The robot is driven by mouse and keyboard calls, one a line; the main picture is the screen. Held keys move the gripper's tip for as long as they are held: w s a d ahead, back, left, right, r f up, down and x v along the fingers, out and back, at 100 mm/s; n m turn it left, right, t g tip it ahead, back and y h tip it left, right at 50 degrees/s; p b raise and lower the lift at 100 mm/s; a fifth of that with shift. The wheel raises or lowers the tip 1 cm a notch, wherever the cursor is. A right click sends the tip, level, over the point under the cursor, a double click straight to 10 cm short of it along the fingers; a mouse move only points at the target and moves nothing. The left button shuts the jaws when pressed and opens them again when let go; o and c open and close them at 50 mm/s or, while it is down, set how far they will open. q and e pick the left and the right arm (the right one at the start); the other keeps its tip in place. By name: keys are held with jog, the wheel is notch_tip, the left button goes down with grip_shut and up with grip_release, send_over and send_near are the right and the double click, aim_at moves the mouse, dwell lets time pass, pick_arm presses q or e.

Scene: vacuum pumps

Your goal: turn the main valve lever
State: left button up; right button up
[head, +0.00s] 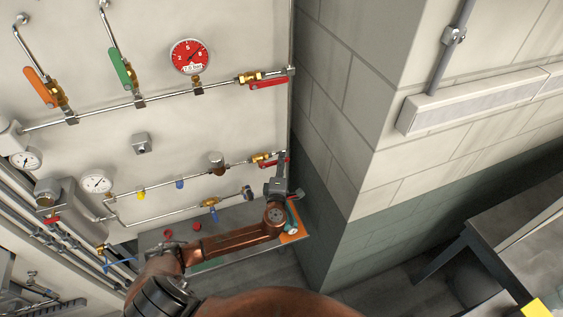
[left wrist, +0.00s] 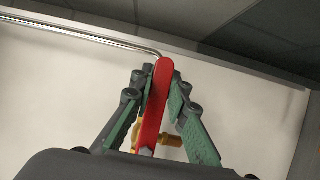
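In the left wrist view a red valve lever (left wrist: 154,108) lies between the two green-padded fingers of my left gripper (left wrist: 161,85). The fingers stand on either side of it, with gaps showing beside the lever lower down; contact at the tips cannot be told. A brass valve body (left wrist: 171,140) shows behind the lever. In the head view my left gripper (head: 278,184) is at the lower right of the panel, by a red-levered brass valve (head: 262,158). The gripper hides part of that valve's lever, and its fingers are hard to make out there. My right gripper is not in view.
The wall panel (head: 150,185) carries several pipes, an orange lever (head: 40,86), a green lever (head: 122,68) and a red gauge (head: 189,56). Another red lever (head: 268,82) sits higher up. A block wall corner (head: 345,200) stands just right; a dark table (head: 500,235) is beyond.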

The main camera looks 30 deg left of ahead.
pick_arm(q)
jog(key=o, duration=0.5)
jog(key=shift+d, duration=0.1)
jog(key=shift+s, duration=0.1)
jog(key=shift+v, duration=0.95)
jog(key=v, duration=0.6)
dwell(0.5)
